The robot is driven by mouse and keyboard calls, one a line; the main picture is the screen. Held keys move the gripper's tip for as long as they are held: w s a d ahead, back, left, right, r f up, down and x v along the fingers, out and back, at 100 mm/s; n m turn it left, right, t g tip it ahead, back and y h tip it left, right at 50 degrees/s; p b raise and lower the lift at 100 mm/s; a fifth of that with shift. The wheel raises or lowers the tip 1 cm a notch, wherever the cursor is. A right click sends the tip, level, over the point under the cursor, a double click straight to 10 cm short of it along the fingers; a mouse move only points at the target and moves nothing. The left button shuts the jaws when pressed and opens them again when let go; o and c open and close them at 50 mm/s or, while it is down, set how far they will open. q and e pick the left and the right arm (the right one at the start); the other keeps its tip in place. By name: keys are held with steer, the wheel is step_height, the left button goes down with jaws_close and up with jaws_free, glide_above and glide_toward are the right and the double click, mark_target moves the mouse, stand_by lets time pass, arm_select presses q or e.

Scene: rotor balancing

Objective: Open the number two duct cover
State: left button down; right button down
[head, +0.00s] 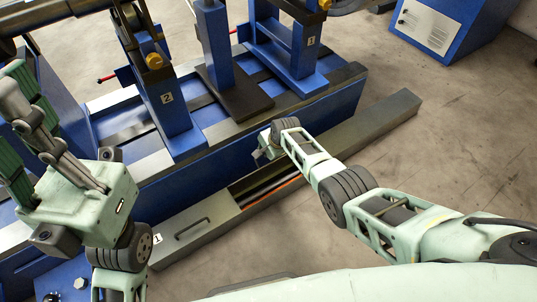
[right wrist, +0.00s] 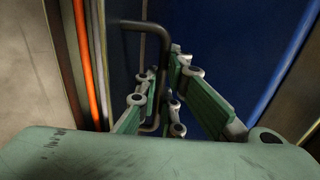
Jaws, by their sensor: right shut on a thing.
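A long grey duct (head: 385,118) runs along the foot of the blue machine base. A cover marked 1 (head: 192,237), with a bar handle, lies on its left part. Beyond it a stretch of duct is open and shows dark and orange cables (head: 283,184). My right gripper (head: 262,152) is over the far side of this opening, near the base. In the right wrist view its fingers (right wrist: 160,97) are shut on a dark bar handle (right wrist: 145,27). The cover belonging to this handle is not clearly visible. My left gripper (head: 28,105) is raised at the left, its fingers partly cut off.
The blue machine base (head: 330,105) with its uprights stands right behind the duct. A blue cabinet (head: 437,30) stands at the back right. Floor (head: 440,165) in front of the duct is clear at the right.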

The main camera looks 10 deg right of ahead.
steer(key=shift+w+r, duration=0.1)
steer(key=shift+w, duration=0.1)
stand_by(0.4)
steer(key=c, duration=1.9)
jaws_free()
steer(key=shift+s, duration=0.1)
steer(key=v, duration=1.1)
steer(key=shift+r, duration=0.4)
steer(key=shift+d, duration=0.1)
